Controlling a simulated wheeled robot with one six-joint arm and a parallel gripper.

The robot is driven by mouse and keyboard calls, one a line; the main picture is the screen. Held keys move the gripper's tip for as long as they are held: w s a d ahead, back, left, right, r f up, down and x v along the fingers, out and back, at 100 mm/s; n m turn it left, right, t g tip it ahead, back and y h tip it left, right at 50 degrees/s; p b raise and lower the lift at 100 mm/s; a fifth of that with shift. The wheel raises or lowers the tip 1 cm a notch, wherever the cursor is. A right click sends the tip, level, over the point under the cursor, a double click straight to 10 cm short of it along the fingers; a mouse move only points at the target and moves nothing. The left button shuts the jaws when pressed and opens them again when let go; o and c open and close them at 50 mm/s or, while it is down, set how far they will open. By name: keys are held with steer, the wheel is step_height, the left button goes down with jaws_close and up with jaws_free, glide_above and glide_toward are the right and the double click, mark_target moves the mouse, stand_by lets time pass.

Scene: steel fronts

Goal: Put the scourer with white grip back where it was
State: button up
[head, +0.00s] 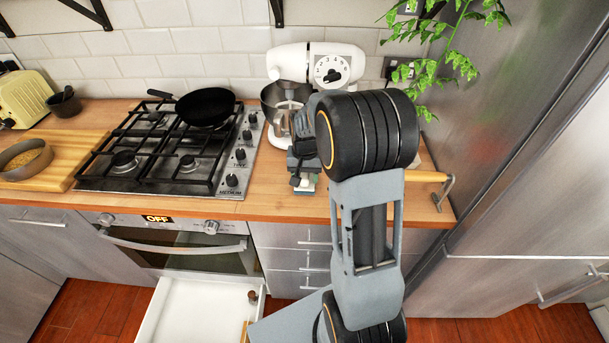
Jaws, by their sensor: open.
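A small pale block with a dark teal lower edge (308,186) lies on the wooden counter near its front edge, in front of the stand mixer. It looks like the scourer with white grip, but it is mostly hidden by my gripper. My gripper (297,180) points down at the counter right over this block, with its jaws open. I cannot tell whether the fingers touch the block.
A white stand mixer (292,66) stands behind my gripper. A gas hob with a black pan (206,107) is to the left. A yellow roller (426,176) lies to the right. Below, a white drawer (190,312) stands open, with a small brown item (252,296) inside.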

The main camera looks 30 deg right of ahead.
step_height(320, 180, up, 12)
steer(key=s+a+n+t, duration=0.2)
steer(key=s+a+n, duration=0.1)
steer(key=s, duration=0.5)
steer(key=s+a+n+t, duration=0.2)
steer(key=s+a+n, duration=0.1)
steer(key=s+a, duration=0.3)
steer(key=shift+s+a+f, duration=0.15)
steer(key=shift+s+a, duration=0.05)
steer(key=shift+s, duration=0.65)
